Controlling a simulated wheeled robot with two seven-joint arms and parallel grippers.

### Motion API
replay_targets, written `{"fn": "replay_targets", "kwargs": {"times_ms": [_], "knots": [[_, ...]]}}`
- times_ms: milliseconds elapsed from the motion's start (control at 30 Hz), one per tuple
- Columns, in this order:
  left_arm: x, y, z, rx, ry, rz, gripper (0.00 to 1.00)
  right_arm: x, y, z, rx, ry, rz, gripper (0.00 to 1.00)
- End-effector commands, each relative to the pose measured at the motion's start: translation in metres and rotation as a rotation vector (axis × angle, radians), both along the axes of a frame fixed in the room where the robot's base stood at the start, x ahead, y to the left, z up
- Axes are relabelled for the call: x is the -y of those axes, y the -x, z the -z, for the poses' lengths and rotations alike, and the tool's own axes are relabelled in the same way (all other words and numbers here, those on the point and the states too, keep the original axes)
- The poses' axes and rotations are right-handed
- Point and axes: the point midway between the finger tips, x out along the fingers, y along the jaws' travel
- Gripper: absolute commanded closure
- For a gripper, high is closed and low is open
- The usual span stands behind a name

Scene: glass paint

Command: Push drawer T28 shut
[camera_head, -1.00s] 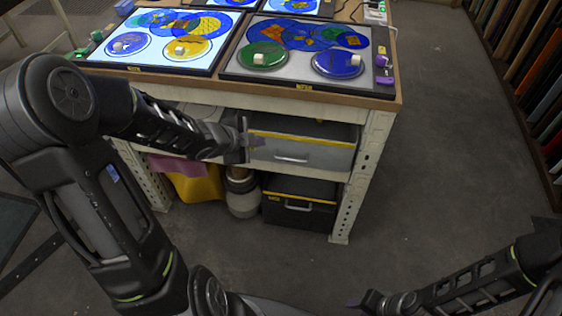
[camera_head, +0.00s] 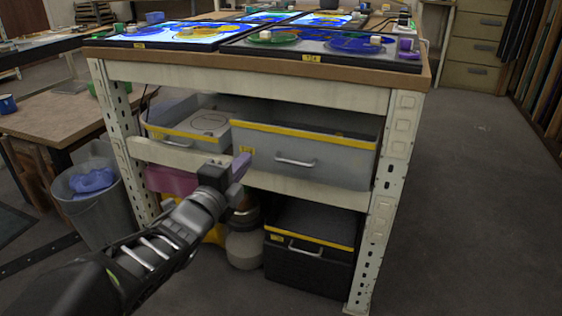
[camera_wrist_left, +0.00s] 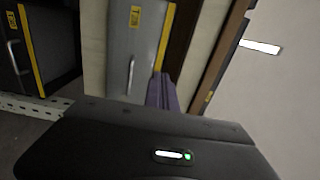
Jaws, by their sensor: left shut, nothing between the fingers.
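A grey drawer (camera_head: 330,162) with a yellow top edge and a silver handle sits on the upper level under the bench. Its dark inside shows above the front, so it stands partly open. My right gripper is out of view.
A second grey drawer or tray (camera_head: 185,133) sits to the left, and a black drawer (camera_head: 310,262) below. The bench's white leg (camera_head: 389,190) bounds the right side. A grey bin (camera_head: 97,205) stands left; the floor to the right is clear.

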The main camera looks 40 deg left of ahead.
Motion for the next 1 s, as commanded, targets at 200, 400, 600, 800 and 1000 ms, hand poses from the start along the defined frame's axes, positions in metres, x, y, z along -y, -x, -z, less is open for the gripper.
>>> {"fn": "replay_targets", "kwargs": {"times_ms": [200, 400, 600, 800, 1000], "knots": [[0.000, 0.001, -0.001, 0.005, -0.005, -0.003, 1.00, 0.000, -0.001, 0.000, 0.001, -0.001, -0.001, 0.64], [-0.001, 0.000, -0.001, 0.004, -0.004, -0.002, 1.00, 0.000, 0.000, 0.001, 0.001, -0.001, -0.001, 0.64], [-0.006, -0.012, 0.001, 0.002, -0.005, -0.002, 1.00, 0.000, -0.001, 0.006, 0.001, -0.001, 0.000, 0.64], [-0.009, -0.030, -0.008, -0.003, 0.002, 0.011, 1.00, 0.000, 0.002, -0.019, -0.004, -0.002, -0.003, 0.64], [-0.011, -0.041, -0.009, -0.005, 0.005, 0.025, 1.00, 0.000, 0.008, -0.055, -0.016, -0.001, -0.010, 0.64]]}}
